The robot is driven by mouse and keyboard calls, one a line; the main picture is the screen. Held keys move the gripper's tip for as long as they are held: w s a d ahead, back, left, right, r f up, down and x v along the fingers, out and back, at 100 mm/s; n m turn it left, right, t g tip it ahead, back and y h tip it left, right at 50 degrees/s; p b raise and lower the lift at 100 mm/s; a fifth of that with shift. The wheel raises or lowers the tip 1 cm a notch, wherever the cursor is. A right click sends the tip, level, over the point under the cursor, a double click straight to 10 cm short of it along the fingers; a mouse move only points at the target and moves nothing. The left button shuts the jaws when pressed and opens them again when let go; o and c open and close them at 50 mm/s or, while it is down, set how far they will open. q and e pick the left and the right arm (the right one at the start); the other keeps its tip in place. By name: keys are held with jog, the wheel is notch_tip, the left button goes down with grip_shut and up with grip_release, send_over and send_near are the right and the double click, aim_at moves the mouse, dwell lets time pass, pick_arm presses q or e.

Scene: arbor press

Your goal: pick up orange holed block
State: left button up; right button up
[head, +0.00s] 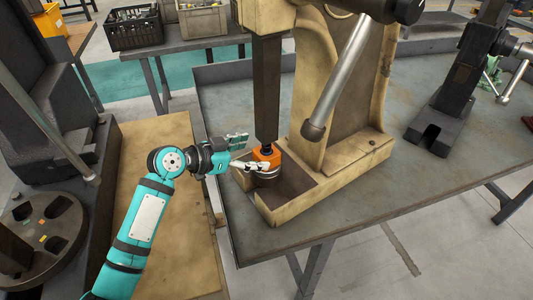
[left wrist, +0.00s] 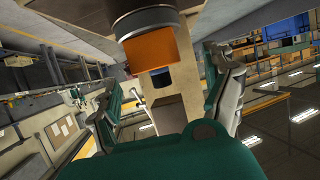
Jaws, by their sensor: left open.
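The orange holed block (head: 266,154) sits on a dark round plate (head: 264,178) of the beige press, below the press's dark square ram (head: 266,90). My left gripper (head: 255,152) is open and comes in from the left, its fingers beside the block. One light finger passes in front of the block's lower part. In the left wrist view the block (left wrist: 150,50) is ahead, across the gap between the spread fingers (left wrist: 165,78), against the round plate (left wrist: 143,18). Whether a finger touches the block, I cannot tell. Its hole is hidden. My right gripper is out of view.
The press frame (head: 345,120) stands on a grey table (head: 430,165), its lever (head: 340,80) hanging to the right of the ram. The press base walls (head: 280,215) surround the plate. A dark press (head: 460,80) stands at right; crates (head: 135,33) are behind.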

aim_at(262, 150)
pick_arm(q)
jog(key=p+x, duration=0.1)
jog(key=x, duration=0.1)
jog(key=p+x, duration=0.1)
jog(key=x, duration=0.1)
jog(key=shift+d+r, duration=0.15)
jog(key=shift+d, duration=0.25)
jog(key=shift+w+d, duration=0.15)
jog(key=shift+w, duration=0.05)
jog(key=c, duration=1.7)
grip_shut()
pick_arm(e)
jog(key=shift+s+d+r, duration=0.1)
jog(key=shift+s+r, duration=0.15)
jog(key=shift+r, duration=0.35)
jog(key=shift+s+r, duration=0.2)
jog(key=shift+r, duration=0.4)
pick_arm(q)
jog(key=shift+r, duration=0.15)
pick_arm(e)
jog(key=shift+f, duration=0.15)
